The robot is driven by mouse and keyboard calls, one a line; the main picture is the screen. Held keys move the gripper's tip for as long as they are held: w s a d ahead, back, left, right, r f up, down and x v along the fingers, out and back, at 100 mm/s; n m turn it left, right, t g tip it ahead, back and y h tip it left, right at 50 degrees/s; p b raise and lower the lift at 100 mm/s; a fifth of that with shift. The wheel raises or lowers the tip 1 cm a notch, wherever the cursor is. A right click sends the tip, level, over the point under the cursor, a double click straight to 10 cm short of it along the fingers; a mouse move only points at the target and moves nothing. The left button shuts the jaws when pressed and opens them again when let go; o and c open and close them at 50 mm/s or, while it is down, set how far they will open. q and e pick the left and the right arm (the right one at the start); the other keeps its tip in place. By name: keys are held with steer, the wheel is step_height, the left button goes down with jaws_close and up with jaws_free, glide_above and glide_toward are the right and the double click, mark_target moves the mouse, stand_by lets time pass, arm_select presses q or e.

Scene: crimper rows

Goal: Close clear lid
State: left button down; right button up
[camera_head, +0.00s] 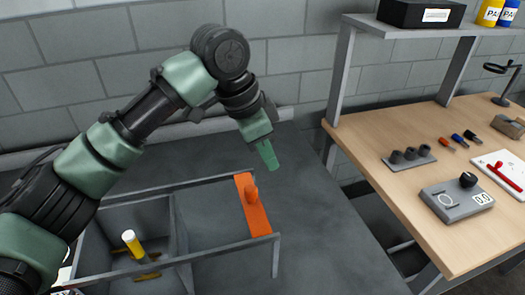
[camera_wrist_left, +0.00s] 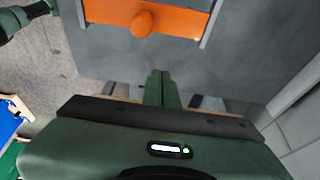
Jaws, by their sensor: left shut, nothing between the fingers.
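An orange strip (camera_head: 253,205) with a round orange knob (camera_head: 251,190) spans two grey rails at the right end of a grey open-topped box (camera_head: 174,215). No clear pane can be made out; the strip may be the lid's handle edge. The strip also shows at the top of the left wrist view (camera_wrist_left: 185,20), with its knob (camera_wrist_left: 142,23). My left gripper (camera_head: 268,155) is shut and empty, beyond the strip and slightly right of its knob in the head view, apart from it. In the wrist view my left gripper (camera_wrist_left: 161,88) points toward the strip across a gap. My right gripper is not seen.
A wooden bench (camera_head: 385,190) with a shelf (camera_head: 390,28) stands at right, bearing a grey device (camera_head: 457,200) and small tools. Bare grey surface (camera_head: 320,210) lies right of the strip. A block wall stands behind.

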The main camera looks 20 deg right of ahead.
mark_target(177, 206)
arm_select(q)
step_height(177, 206, down, 6)
steer(key=a+p, duration=0.2)
steer(key=shift+r, duration=0.15)
stand_by(0.4)
steer(key=shift+a+p, duration=0.4)
steer(key=shift+a, duration=0.15)
steer(key=a+p, duration=0.2)
steer(key=a, duration=0.3)
steer(key=a+p, duration=0.2)
steer(key=a, duration=0.3)
steer(key=a+p, duration=0.2)
steer(key=a, duration=0.4)
steer(key=shift+s+r, duration=0.1)
steer(key=shift+s, duration=0.25)
steer(key=shift+a, duration=0.55)
